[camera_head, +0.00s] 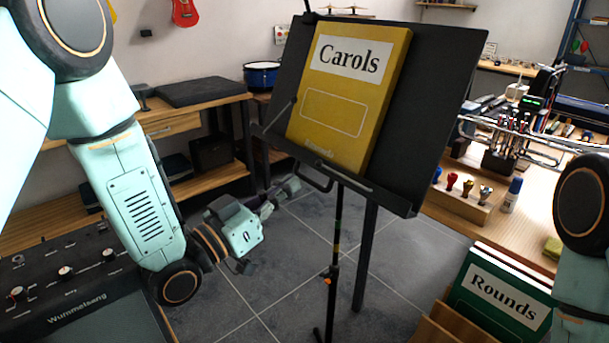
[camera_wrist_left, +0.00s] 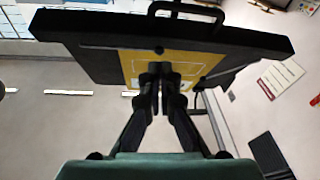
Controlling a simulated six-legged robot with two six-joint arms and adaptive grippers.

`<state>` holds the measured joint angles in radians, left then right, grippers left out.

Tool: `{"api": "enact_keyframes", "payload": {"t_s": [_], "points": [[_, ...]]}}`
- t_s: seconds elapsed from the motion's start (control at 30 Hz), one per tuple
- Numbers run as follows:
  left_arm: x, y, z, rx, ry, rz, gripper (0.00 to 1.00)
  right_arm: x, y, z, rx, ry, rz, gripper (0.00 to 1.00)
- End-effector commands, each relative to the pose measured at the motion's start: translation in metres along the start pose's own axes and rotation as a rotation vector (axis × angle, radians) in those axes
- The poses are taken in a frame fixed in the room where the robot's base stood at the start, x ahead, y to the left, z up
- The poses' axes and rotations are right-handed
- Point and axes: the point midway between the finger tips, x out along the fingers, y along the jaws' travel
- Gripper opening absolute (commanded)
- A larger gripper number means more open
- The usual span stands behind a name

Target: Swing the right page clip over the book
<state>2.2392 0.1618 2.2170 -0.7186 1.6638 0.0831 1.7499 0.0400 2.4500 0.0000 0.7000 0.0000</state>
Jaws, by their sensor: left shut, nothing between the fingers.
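A yellow book titled "Carols" (camera_head: 345,105) stands upright on the black music stand (camera_head: 430,110), resting on its ledge. A thin dark clip (camera_head: 281,117) slants at the book's left edge. A grey bar (camera_head: 345,180) lies along the ledge below the book; I cannot tell whether it is the right page clip. My left gripper (camera_head: 292,188) is shut and empty, below and left of the ledge. In the left wrist view its closed fingertips (camera_wrist_left: 160,76) appear in front of the yellow book (camera_wrist_left: 190,62); contact is unclear. My right gripper is out of view.
A dark handle loop (camera_head: 314,181) hangs under the ledge. A green "Rounds" book (camera_head: 500,300) sits in a wooden holder at lower right. A wooden bench (camera_head: 470,205) with tools is at right; a mixer (camera_head: 75,290) is at lower left.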

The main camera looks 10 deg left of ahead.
Motion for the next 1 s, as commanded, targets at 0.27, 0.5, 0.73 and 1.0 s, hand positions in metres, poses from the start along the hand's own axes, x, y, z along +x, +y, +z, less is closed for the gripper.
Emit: {"api": "enact_keyframes", "payload": {"t_s": [0.27,0.5,0.73,1.0], "points": [[0.035,0.001,0.0,0.003,0.001,0.003,0.0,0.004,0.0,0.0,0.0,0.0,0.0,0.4],[0.049,0.001,0.0,0.0,0.001,0.001,0.0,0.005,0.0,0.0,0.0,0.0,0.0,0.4],[0.049,0.0,0.0,-0.001,0.001,0.0,0.0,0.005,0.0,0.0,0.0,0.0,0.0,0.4],[0.05,0.0,-0.003,0.017,0.002,0.01,0.0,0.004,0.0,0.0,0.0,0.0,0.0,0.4]]}}
